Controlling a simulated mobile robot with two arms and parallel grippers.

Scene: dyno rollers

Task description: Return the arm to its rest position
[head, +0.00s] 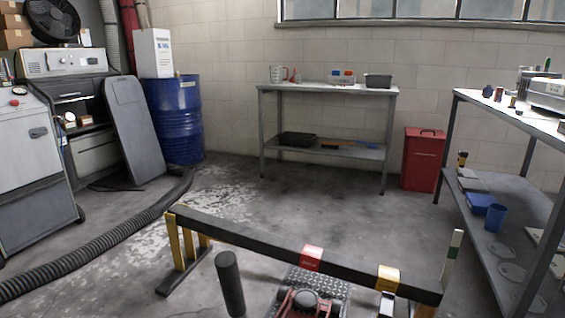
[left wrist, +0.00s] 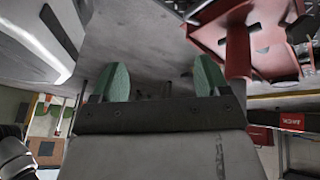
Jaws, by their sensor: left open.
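My left gripper (left wrist: 161,82) shows in the left wrist view, with two green fingertips set wide apart. Nothing is held between them; grey floor shows beyond the gap. A red metal part (left wrist: 264,60) is to the right of the fingers, apart from them as far as this view shows. I cannot make out either gripper in the head view. My right gripper is in neither view.
A black rail (head: 250,238) with yellow posts crosses the near floor, with a red device (head: 290,303) at the bottom edge. A thick hose (head: 100,240) lies left. A bench (head: 330,91) and shelf (head: 480,190) stand beyond. Middle floor is clear.

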